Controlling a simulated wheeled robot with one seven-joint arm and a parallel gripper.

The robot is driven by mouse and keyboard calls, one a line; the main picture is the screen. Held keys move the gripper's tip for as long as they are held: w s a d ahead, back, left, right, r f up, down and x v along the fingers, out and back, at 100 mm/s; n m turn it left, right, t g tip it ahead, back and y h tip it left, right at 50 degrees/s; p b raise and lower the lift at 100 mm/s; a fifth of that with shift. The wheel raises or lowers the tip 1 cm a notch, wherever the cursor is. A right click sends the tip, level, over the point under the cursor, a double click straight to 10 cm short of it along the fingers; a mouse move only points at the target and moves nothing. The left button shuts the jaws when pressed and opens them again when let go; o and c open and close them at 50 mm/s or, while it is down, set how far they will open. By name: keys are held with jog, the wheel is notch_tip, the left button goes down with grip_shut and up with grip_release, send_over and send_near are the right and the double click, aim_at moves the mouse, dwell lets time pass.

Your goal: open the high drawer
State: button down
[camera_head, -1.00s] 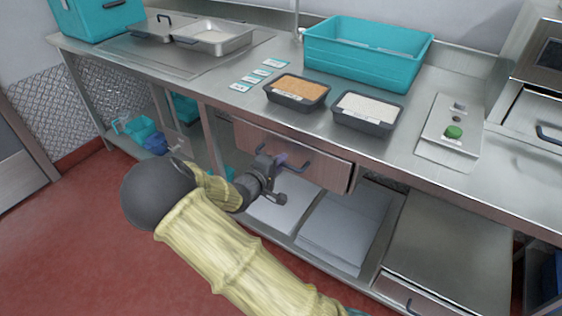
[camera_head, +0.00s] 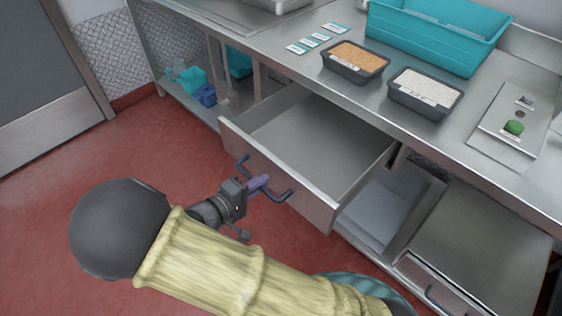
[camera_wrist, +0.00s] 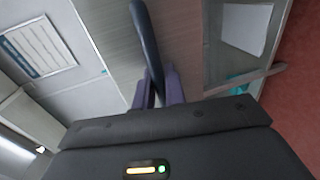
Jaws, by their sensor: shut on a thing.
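The high drawer (camera_head: 300,145) under the counter is pulled well out, and its inside looks empty. Its front panel (camera_head: 315,206) carries a dark bar handle (camera_head: 277,196). My gripper (camera_head: 262,184) is shut on this handle, with its purple fingers around the bar near the middle. In the wrist view the handle (camera_wrist: 147,40) runs down between the two purple fingers (camera_wrist: 160,90), and the drawer's front fills the area behind it. The exact contact is partly hidden by the gripper body.
A steel counter (camera_head: 300,70) above holds a tub of brown grains (camera_head: 356,58), a tub of white grains (camera_head: 428,88), a teal bin (camera_head: 435,40) and a panel with a green button (camera_head: 514,127). A lower drawer (camera_head: 440,290) is at the bottom right. Red floor (camera_head: 60,240) is open at left.

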jog(key=shift+f+v, duration=0.2)
jog(key=shift+v, duration=0.7)
jog(key=shift+f+v, duration=0.2)
jog(key=shift+v, duration=0.7)
jog(key=c, duration=1.6)
grip_release()
jog(key=shift+o, duration=0.2)
jog(key=shift+s+a, duration=0.1)
jog(key=shift+a, duration=0.05)
jog(key=p+v, duration=0.1)
jog(key=v, duration=1.6)
jog(key=shift+p, duration=0.4)
jog(key=shift+s+a, duration=0.1)
